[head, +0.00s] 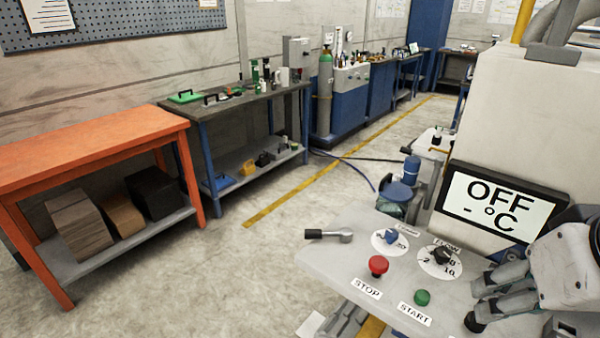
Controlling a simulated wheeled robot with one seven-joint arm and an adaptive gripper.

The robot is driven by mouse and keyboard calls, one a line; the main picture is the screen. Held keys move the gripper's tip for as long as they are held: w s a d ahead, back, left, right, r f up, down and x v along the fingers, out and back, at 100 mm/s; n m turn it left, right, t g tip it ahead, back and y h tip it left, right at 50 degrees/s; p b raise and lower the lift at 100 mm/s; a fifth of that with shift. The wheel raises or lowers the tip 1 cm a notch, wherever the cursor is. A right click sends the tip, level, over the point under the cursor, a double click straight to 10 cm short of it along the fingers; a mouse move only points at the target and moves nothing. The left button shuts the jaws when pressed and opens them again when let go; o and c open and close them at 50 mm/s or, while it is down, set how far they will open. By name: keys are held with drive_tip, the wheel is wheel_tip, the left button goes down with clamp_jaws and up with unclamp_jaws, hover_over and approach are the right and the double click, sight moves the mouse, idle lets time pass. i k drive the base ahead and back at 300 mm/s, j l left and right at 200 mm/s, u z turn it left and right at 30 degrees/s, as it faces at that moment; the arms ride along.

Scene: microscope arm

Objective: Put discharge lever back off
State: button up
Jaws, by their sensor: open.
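A grey lever with a dark grip (330,235) lies near the back left corner of the light grey control panel (340,262), its grip pointing left; I see no readable label on it. A black rounded knob (474,322) shows at the panel's right, close by the lower finger of my gripper; I cannot tell whether they touch or which of the two is the discharge lever. My gripper (484,298) is open at the lower right, its fingers pointing left over the panel. My gripper hides part of the panel's right side.
The panel carries a red STOP button (378,266), a green START button (422,297), a small blue dial (391,237) and a black dial (442,256). A display (499,205) behind reads OFF and "- °C". An orange bench (95,145) stands left, with open floor between.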

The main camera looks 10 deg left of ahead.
sight(344, 234)
drive_tip(key=u, duration=0.5)
drive_tip(key=i+l+u, duration=0.1)
drive_tip(key=i, duration=0.2)
drive_tip(key=i+l+u, duration=0.15)
drive_tip(key=i+l, duration=0.1)
drive_tip(key=i, duration=0.05)
